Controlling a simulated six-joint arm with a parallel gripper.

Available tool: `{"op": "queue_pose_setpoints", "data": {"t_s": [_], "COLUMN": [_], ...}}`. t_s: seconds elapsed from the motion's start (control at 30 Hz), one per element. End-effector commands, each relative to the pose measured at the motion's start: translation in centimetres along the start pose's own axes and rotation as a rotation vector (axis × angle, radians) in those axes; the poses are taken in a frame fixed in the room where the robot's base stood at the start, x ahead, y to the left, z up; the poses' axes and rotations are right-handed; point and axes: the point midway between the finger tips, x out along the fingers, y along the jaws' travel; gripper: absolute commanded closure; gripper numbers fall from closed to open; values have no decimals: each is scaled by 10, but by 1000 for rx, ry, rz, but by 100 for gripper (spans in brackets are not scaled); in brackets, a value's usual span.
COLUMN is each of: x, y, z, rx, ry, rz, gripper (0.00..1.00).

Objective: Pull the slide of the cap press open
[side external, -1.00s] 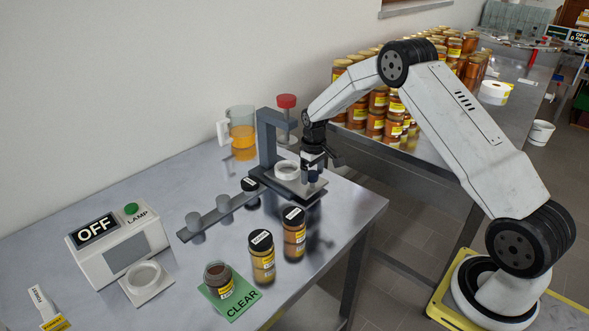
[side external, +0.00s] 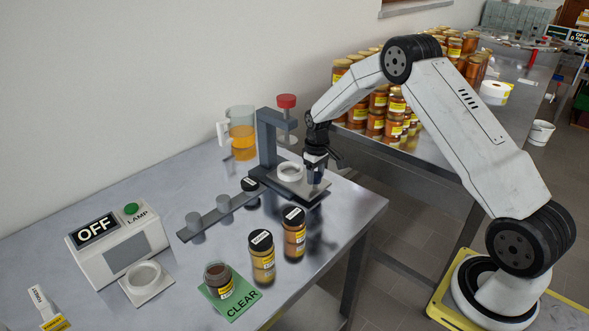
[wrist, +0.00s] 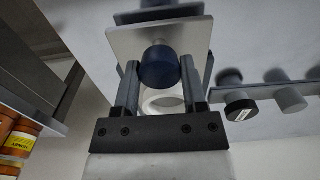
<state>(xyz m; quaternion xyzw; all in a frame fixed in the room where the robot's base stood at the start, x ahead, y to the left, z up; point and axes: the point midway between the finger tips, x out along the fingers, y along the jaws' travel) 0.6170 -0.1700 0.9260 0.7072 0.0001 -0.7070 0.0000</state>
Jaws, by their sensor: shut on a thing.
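The cap press (side external: 267,145) has a dark grey frame and a red-topped plunger (side external: 286,102). It stands near the right end of the metal bench. Its slide (side external: 305,185) is a light grey plate carrying a white ring (side external: 290,172); the plate also shows in the wrist view (wrist: 195,36). My gripper (side external: 316,172) is low over the slide's outer end. In the wrist view its fingers (wrist: 159,72) are shut on the slide's round blue knob (wrist: 159,66), one on each side. The white ring (wrist: 160,104) is partly hidden behind the knob and fingers.
Two black-capped jars (side external: 262,258) stand in front. A measuring jug (side external: 241,135) is behind. The bench's right edge (side external: 365,220) is close.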

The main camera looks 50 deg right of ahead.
Motion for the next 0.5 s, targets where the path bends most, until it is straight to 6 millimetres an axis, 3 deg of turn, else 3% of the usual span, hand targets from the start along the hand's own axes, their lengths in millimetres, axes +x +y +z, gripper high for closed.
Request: {"op": "queue_pose_setpoints", "data": {"t_s": [0.5], "x": [0], "y": [1], "z": [56], "rx": [1], "ry": [-3], "rz": [0], "gripper": [100]}}
